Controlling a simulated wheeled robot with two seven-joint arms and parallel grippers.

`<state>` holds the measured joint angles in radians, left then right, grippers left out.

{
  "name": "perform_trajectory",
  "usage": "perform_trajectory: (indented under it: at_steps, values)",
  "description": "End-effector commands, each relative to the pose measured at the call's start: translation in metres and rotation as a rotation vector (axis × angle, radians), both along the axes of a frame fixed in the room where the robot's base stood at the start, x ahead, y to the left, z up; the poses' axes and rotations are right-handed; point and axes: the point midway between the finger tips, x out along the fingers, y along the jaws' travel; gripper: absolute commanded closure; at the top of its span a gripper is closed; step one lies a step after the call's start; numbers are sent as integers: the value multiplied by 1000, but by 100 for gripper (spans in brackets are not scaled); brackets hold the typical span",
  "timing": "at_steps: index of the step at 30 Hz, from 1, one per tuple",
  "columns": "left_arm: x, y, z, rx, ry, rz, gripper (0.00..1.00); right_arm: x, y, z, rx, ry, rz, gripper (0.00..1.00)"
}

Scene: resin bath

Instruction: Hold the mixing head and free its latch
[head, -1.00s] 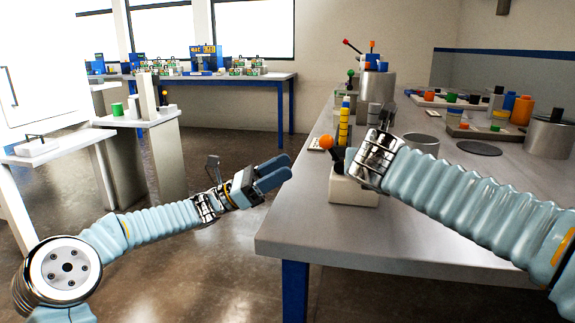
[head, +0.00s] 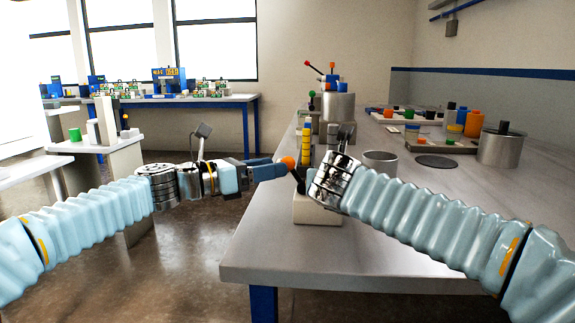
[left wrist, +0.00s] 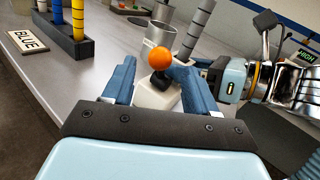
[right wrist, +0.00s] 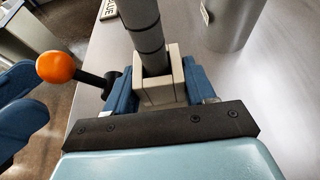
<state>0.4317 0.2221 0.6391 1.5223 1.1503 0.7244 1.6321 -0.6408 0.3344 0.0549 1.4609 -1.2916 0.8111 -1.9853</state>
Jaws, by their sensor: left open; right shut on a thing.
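The mixing head is a pale block (right wrist: 160,90) with a grey ringed tube (right wrist: 143,25) rising from it. My right gripper (right wrist: 163,76) is shut on the block, one blue finger on each side. The latch is a black lever with an orange ball (head: 289,162), sticking out from the side of the head; the ball also shows in the left wrist view (left wrist: 158,58). My left gripper (head: 275,170) is open at the ball. In the left wrist view the ball appears between its two fingers; I cannot tell whether they touch it.
A stand with blue and yellow posts (left wrist: 68,35) and a BLUE label (left wrist: 33,41) are near the table edge. An open metal pot (head: 381,161), a dark disc (head: 436,161) and a lidded pot (head: 500,148) stand on the table (head: 400,235).

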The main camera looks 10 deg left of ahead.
Motion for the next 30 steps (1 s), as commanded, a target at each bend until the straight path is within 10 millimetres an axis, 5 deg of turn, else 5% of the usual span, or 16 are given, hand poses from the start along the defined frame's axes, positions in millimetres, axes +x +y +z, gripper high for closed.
perform_trajectory:
  at_steps: [7, 19, 30]
  values:
    - [23, -34, 0, -1, -1, -3, 42, 0, 0, 0, 0, 0, 0, 92]
    - [28, -41, 0, 0, -1, 0, 42, 0, 0, 0, 0, 0, 1, 92]
    - [28, -41, 0, 0, -1, -1, 99, 0, 0, 0, 0, 0, 0, 92]
